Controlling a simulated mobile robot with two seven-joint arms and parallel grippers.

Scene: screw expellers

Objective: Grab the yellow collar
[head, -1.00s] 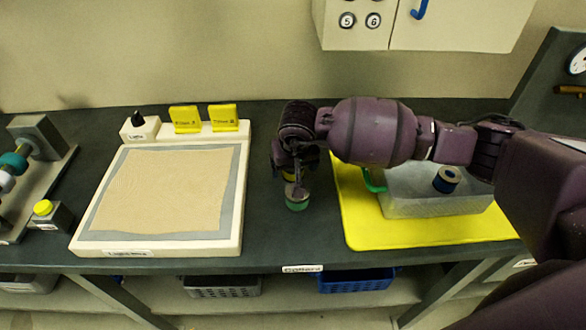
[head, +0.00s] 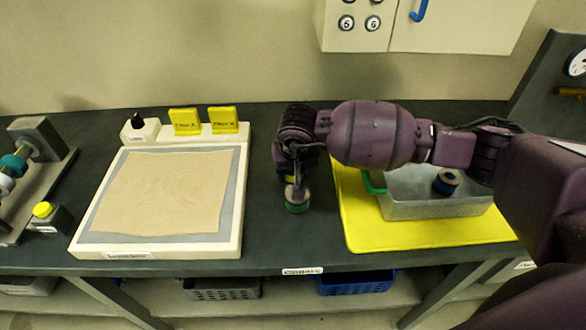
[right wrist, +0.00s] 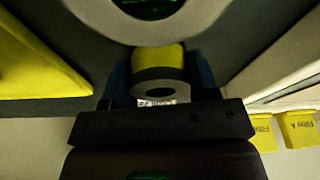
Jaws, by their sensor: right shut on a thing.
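The yellow collar (right wrist: 160,58), a short ring with a yellow band and a grey end face, sits between the fingers of my right gripper (right wrist: 160,82) in the right wrist view. The gripper is shut on it. In the head view a bit of the yellow collar (head: 290,179) shows behind my right gripper (head: 293,185), low over the bench. A green-banded collar (head: 297,206) stands on the bench just in front of the gripper, partly covered by it. My left gripper is not in view.
Left of the gripper is a white tray (head: 82,243) with a tan sheet and yellow filter cards (head: 223,119). To the right, a yellow mat (head: 375,237) holds a grey bin (head: 430,209) with a blue-banded collar (head: 447,181) inside.

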